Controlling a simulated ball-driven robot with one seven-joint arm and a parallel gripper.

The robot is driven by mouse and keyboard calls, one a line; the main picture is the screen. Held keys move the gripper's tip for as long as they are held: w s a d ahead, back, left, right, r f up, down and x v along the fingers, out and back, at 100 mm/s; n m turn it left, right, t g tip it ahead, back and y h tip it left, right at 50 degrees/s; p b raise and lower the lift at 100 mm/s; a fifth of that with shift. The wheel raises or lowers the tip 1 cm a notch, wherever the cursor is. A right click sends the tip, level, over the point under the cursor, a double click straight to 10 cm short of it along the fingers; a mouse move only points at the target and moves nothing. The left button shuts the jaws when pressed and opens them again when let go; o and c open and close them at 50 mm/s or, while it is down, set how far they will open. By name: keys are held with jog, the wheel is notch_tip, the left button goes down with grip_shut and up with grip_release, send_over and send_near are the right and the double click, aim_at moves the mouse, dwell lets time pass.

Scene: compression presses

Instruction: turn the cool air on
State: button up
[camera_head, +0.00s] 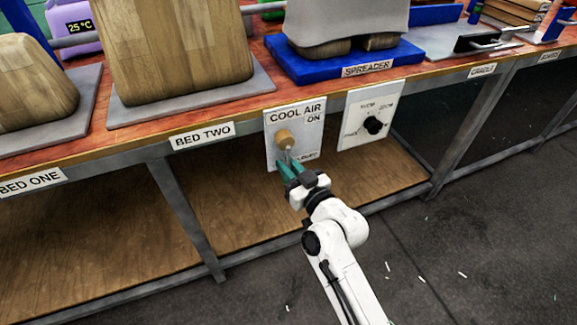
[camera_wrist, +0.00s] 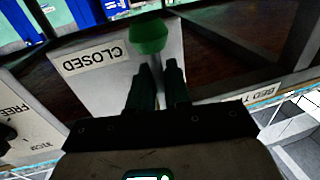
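The white cool air plate (camera_head: 272,150) is fixed to the bench front, with "COOL AIR" and "ON" at its top. A label at its bottom is partly hidden in the head view; the wrist view shows "CLOSED" upside down on the plate (camera_wrist: 88,85). A round lever knob (camera_head: 284,139) stands out from the plate's middle, tan in the head view and green in the wrist view (camera_wrist: 149,36). My gripper (camera_head: 288,164) has its two teal fingers just below the knob. Contact with the lever is unclear.
A dial plate (camera_head: 363,108) with a black knob is to the right. Above stand a blue spreader base (camera_head: 345,65) and wooden blocks (camera_head: 176,50) on grey beds. Metal bench legs (camera_head: 187,215) flank an open lower shelf (camera_head: 250,205).

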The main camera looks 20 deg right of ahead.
grip_shut()
